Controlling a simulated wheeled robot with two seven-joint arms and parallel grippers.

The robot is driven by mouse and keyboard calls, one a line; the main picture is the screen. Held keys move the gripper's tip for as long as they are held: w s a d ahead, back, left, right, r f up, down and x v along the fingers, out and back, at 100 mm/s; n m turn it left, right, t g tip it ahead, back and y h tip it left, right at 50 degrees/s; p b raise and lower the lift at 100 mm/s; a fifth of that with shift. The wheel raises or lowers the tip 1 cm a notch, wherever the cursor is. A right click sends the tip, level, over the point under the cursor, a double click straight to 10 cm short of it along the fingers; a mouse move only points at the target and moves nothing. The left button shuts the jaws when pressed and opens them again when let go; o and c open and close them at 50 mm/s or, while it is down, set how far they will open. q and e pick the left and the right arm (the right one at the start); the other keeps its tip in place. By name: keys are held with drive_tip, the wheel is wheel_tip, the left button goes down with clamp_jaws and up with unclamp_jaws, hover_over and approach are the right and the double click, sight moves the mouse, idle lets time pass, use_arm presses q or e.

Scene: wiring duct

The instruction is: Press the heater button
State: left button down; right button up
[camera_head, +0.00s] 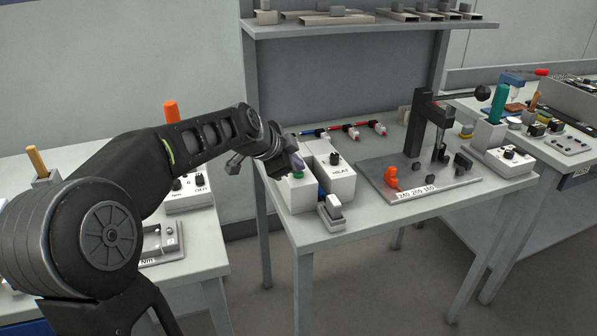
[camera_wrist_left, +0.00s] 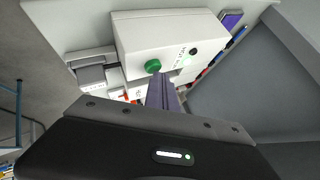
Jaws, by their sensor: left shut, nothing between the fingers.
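The green button (camera_head: 298,175) sits on a white box (camera_head: 300,198) near the left end of the middle bench. A white unit marked HEAT (camera_head: 337,179), with a black knob on top, stands right beside it. My left gripper (camera_head: 298,162) is shut and empty, its fingertips just above and close to the green button. In the left wrist view the green button (camera_wrist_left: 152,66) shows just beyond the tips of the shut fingers (camera_wrist_left: 163,84), slightly to their left. I see no clear contact. My right gripper is not in view.
A small grey-white device (camera_head: 331,214) stands at the front edge beside the box. Red and blue tools (camera_head: 345,128) lie behind. A press (camera_head: 430,125) on a grey plate (camera_head: 405,180) with an orange part stands to the right. A shelf (camera_head: 350,25) hangs above.

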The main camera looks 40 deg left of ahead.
use_arm(q)
drive_tip(key=shift+r+p, duration=0.35)
drive_tip(key=shift+r, duration=0.45)
drive_tip(key=shift+r, duration=0.1)
drive_tip(key=shift+r+p, duration=1.5)
drive_tip(key=shift+r, duration=0.95)
